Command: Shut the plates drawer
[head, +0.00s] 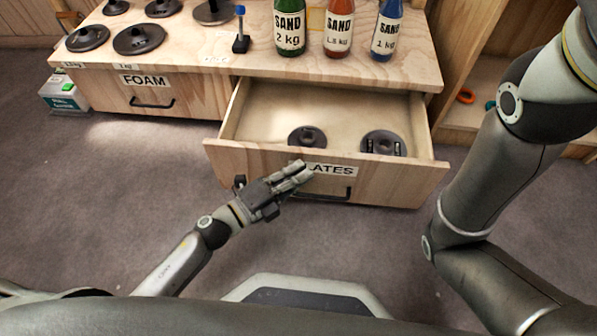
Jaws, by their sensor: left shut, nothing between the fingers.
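The plates drawer (390,178) is pulled out of the wooden bench in the head view. Its front carries a label ending in "LATES" and a dark handle. Two dark round plates lie inside, one in the middle (307,137) and one at the right (383,143). My left gripper (300,174) is shut and empty, in front of the drawer front, covering the start of the label. I cannot tell whether it touches the wood. My right arm stands at the right; its gripper is out of view.
On the bench top (200,45) stand a green bottle (289,25), a red bottle (338,28) and a blue bottle (386,30), with several dark plates at the left. The foam drawer (150,95) is shut. A box (62,93) sits on the floor at left.

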